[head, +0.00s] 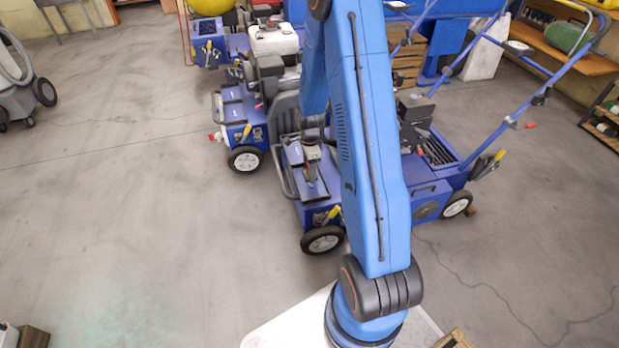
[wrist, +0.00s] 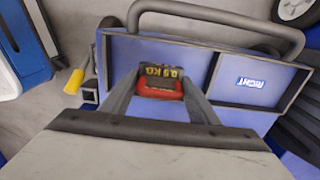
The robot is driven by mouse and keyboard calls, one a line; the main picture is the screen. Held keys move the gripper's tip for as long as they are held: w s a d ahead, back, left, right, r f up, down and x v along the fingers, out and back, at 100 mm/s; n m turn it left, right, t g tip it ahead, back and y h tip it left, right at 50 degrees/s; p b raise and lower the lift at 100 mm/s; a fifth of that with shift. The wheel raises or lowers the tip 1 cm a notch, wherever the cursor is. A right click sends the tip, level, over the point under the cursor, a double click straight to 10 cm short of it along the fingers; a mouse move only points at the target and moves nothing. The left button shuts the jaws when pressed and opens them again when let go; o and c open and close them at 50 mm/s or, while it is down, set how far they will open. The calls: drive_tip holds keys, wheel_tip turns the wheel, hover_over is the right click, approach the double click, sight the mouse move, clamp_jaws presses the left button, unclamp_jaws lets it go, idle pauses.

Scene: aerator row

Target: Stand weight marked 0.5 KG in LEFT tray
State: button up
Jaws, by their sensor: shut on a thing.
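In the wrist view my gripper (wrist: 159,85) is shut on a red and black weight (wrist: 160,92) with yellow lettering that reads 0.5 KG. The weight is over the left compartment (wrist: 118,58) of a blue tray. I cannot tell whether it touches the floor of that compartment. A divider separates it from the right compartment (wrist: 265,68), which carries a blue RIGHT label (wrist: 252,83). In the head view my gripper (head: 312,170) reaches down over the front blue machine's tray (head: 290,158); the weight is not clear there.
A dark bar handle (wrist: 225,18) curves along the tray's edge. A yellow-handled lever (wrist: 74,80) is beside the tray. Other blue machines (head: 235,110) stand close behind, with a tilted blue handle frame (head: 540,95) at right. The floor at left is open.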

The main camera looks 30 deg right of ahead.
drive_tip(key=shift+f, duration=2.1)
drive_tip(key=shift+f, duration=0.1)
drive_tip(key=o, duration=1.5)
drive_tip(key=shift+c, duration=0.2)
